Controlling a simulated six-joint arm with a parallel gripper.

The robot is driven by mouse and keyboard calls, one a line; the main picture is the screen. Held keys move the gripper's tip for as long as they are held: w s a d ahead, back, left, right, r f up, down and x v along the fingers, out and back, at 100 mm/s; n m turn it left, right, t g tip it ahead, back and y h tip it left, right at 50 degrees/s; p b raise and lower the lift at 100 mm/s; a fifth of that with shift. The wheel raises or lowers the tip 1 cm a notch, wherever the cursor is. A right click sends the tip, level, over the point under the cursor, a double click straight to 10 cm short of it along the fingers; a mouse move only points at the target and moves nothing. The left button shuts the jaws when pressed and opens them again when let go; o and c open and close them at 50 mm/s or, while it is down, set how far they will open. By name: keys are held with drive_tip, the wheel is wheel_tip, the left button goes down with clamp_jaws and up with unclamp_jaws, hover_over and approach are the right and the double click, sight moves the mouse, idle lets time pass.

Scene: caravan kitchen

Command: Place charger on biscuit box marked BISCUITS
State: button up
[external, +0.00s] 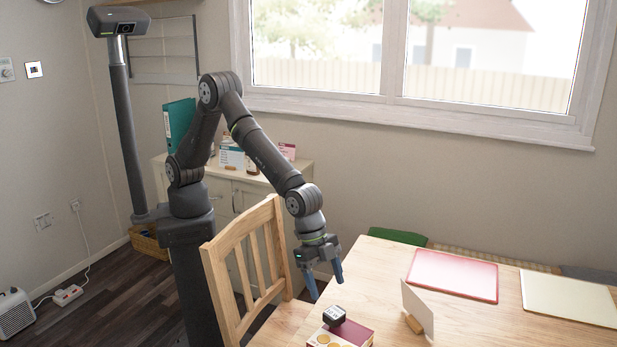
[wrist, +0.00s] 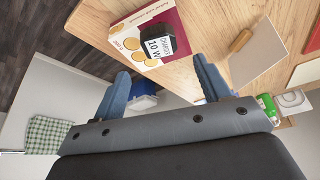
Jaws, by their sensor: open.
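The charger (external: 334,315) is a small black block with a white label on its top. In the wrist view the charger (wrist: 158,46) reads "CHARGER 10 W". It rests on a maroon and white box with pictures of round biscuits (external: 356,331), which lies flat near the table edge. The box also shows in the wrist view (wrist: 118,27); its small lettering is too blurred to read. My gripper (external: 325,285) is open and empty, above and behind the charger. In the wrist view the charger lies beyond the gap between my fingertips (wrist: 161,70), apart from them.
A white card in a wooden holder (external: 414,323) stands right of the box. A red mat (external: 453,275) and a cream mat (external: 569,298) lie farther right on the wooden table (external: 378,262). A wooden chair (external: 245,262) stands left of my gripper, at the table's side.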

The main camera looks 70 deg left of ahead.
sight(334, 312)
drive_tip(key=shift+v, duration=1.45)
drive_tip(key=x, duration=1.2)
drive_tip(key=shift+f, duration=0.15)
wheel_tip(334, 312, up, 2)
drive_tip(key=shift+r, duration=0.7)
drive_tip(key=shift+f, duration=0.15)
